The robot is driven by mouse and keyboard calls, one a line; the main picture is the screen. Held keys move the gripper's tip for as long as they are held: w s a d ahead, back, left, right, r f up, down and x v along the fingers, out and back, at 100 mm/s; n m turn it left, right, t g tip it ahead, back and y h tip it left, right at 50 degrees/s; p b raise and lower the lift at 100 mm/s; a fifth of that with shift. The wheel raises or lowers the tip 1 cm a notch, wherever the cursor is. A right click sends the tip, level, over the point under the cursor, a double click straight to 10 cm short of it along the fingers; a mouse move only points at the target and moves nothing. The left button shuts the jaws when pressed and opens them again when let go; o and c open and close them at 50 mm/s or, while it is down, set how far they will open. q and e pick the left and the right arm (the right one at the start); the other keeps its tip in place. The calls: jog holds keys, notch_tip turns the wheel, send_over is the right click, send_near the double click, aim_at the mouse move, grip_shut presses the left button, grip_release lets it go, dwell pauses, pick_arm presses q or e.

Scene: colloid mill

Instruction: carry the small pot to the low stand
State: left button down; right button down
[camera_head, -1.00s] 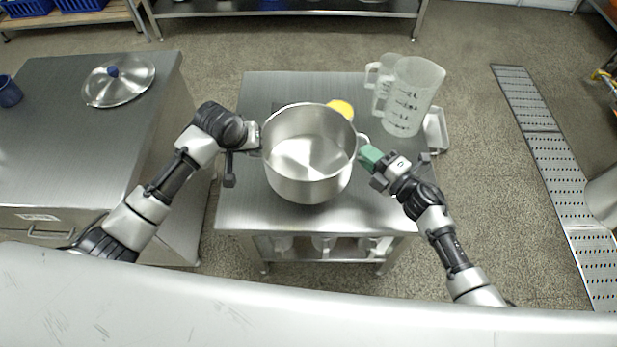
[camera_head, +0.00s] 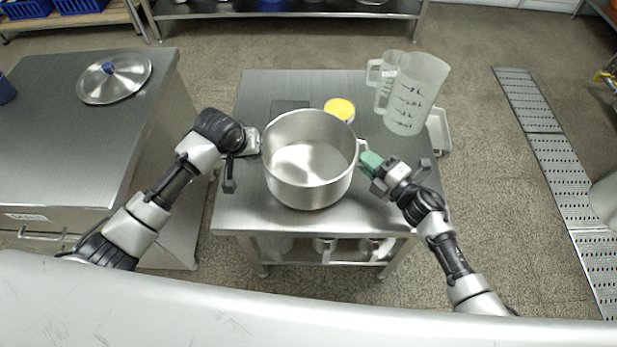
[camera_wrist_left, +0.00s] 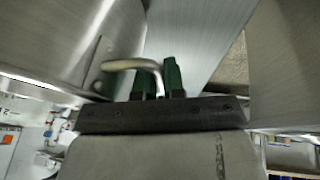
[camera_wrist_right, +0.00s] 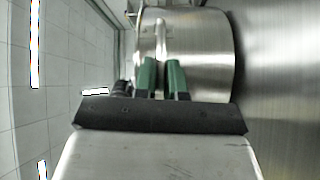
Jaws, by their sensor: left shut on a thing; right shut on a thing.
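The small pot (camera_head: 310,160) is an open, empty steel pot, upright between my two grippers in the head view. My left gripper (camera_head: 258,142) is shut on its left handle; the left wrist view shows the bent handle (camera_wrist_left: 125,65) running into the green fingers (camera_wrist_left: 160,80). My right gripper (camera_head: 366,158) is shut on the right handle, seen also between green fingers (camera_wrist_right: 162,78) in the right wrist view. The pot is over a low steel table (camera_head: 310,222), which may be the low stand. Any gap beneath the pot is hidden.
Behind the pot are a yellow-topped tin (camera_head: 340,108) and a dark flat plate (camera_head: 288,106). A lid (camera_head: 115,80) lies on the left counter (camera_head: 60,130). The table's front is clear.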

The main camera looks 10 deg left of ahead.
pick_arm(q)
jog(key=shift+w+f+b, duration=0.1)
jog(key=shift+f+b, duration=0.4)
jog(key=shift+f, duration=0.05)
pick_arm(e)
jog(key=shift+f, duration=0.75)
pick_arm(q)
jog(key=c, duration=1.2)
grip_release()
pick_arm(e)
jog(key=c, duration=1.2)
grip_release()
jog(key=shift+r, duration=0.1)
jog(key=shift+s+d, duration=0.15)
jog(key=shift+d, duration=0.05)
jog(key=v, duration=1.1)
jog(key=shift+s+d, duration=0.2)
jog(key=shift+d, duration=0.05)
pick_arm(q)
jog(key=v, duration=1.2)
jog(key=shift+a, duration=0.1)
